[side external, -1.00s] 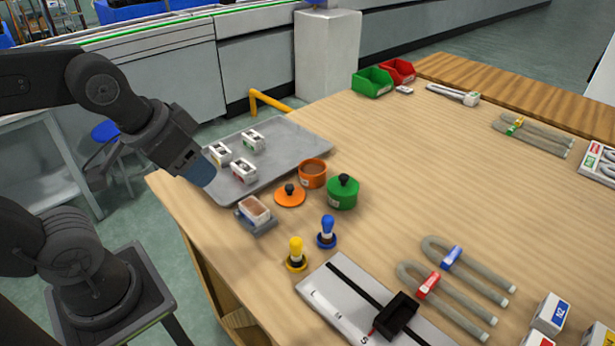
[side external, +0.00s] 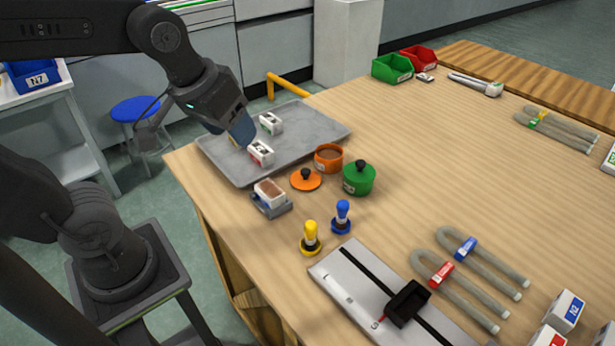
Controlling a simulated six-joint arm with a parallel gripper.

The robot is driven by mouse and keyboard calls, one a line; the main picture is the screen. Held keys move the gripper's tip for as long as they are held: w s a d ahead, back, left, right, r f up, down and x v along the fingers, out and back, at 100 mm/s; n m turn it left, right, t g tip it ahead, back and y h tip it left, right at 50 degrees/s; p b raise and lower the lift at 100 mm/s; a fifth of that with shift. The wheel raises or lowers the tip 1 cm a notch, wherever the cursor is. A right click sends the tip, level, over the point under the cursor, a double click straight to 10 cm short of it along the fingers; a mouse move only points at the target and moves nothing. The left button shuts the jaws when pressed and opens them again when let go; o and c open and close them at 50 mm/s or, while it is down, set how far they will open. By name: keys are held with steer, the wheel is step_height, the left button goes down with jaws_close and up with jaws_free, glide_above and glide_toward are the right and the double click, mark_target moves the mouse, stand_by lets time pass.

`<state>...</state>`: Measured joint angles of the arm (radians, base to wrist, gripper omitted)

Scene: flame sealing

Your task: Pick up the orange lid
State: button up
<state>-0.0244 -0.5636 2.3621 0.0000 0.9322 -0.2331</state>
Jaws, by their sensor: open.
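The orange lid (side external: 306,180) is a flat disc with a black knob on top. It lies on the wooden table, just in front of the open orange pot (side external: 328,160) and left of the green pot (side external: 358,180), which has its green lid on. My gripper (side external: 240,132), with blue fingers, is up and to the left of the orange lid, over the grey tray. It is apart from the lid. The gap between its fingers is hard to make out from this side, and nothing is seen held in it.
The grey tray (side external: 325,127) bears several small white blocks, one partly hidden by my gripper. A brown-topped block on a grey-blue holder (side external: 270,198) stands left of the lid. Yellow (side external: 311,240) and blue (side external: 342,218) stamps stand in front.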

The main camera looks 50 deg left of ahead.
steer(key=w+a+f+n+g, duration=0.25)
steer(key=w+n, duration=0.55)
steer(key=w, duration=0.4)
steer(key=n+g, duration=0.2)
steer(key=n, duration=0.5)
glide_above(306, 170)
steer(key=f, duration=1.5)
steer(key=shift+w+a, duration=0.1)
steer(key=shift+w, duration=0.15)
steer(key=shift+s+f, duration=0.15)
steer(key=shift+f, duration=1.2)
steer(key=shift+s+f, duration=0.15)
steer(key=shift+f, duration=1.2)
steer(key=shift+c, duration=0.2)
steer(key=c, duration=1)
steer(key=shift+r, duration=0.15)
